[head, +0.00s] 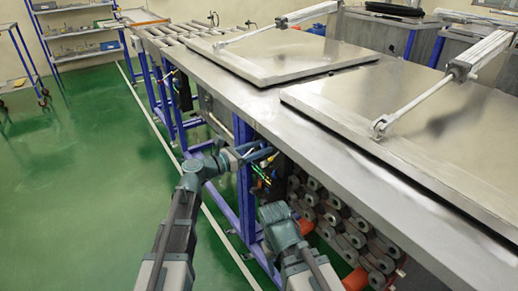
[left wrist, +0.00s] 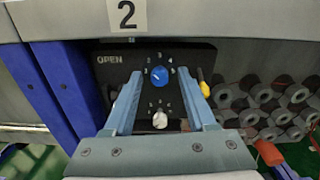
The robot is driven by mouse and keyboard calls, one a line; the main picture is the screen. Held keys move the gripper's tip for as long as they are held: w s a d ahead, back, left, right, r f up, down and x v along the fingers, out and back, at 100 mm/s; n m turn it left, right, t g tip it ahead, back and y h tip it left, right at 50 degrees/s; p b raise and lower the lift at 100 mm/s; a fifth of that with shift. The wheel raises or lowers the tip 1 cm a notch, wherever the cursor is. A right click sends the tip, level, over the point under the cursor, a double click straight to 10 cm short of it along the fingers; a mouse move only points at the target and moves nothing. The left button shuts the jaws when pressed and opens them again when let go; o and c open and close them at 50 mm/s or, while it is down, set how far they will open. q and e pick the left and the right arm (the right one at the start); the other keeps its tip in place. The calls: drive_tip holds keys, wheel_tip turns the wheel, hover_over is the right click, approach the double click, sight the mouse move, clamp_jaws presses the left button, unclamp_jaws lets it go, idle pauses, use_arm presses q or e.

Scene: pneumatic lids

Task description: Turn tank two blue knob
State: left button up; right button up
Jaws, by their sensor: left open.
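The blue knob (left wrist: 159,76) sits on a black panel (left wrist: 205,57) marked OPEN, under a label with the number 2 (left wrist: 126,14). A white knob (left wrist: 160,120) is below it on the same panel. My left gripper (left wrist: 158,73) is open, with one finger on each side of the blue knob in the picture. I cannot tell whether the fingers touch it. In the head view my left gripper (head: 261,154) is at the side of the metal bench, below its top edge. The blue knob cannot be made out there. My right gripper does not show.
Two flat metal lids, a far one (head: 270,52) and a near one (head: 430,130), lie on the bench top (head: 215,75) with pneumatic cylinders attached. Blue posts (left wrist: 72,85) and grey valve parts (left wrist: 275,100) flank the panel.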

use_arm(q)
drive_tip(key=shift+a, duration=0.1)
drive_tip(key=v, duration=1.3)
drive_tip(key=shift+s+a, duration=0.25)
drive_tip(key=s+d+f+m+g+y+p, duration=0.2)
drive_tip(key=s+d+m+g+y+p, duration=0.5)
drive_tip(key=s+d+m+g+p, duration=0.6)
drive_tip(key=s+a+r+m+t+y+p, duration=0.2)
drive_tip(key=s+a+r+m+y+p, duration=0.2)
drive_tip(key=m, duration=1.2)
drive_tip(key=s+a+y+p, duration=0.3)
drive_tip(key=y+p, duration=0.2)
drive_tip(key=p, duration=0.1)
drive_tip(key=shift+a+m+t+p, duration=0.2)
drive_tip(key=shift+m+t+p, duration=0.1)
drive_tip(key=shift+t+p, duration=0.1)
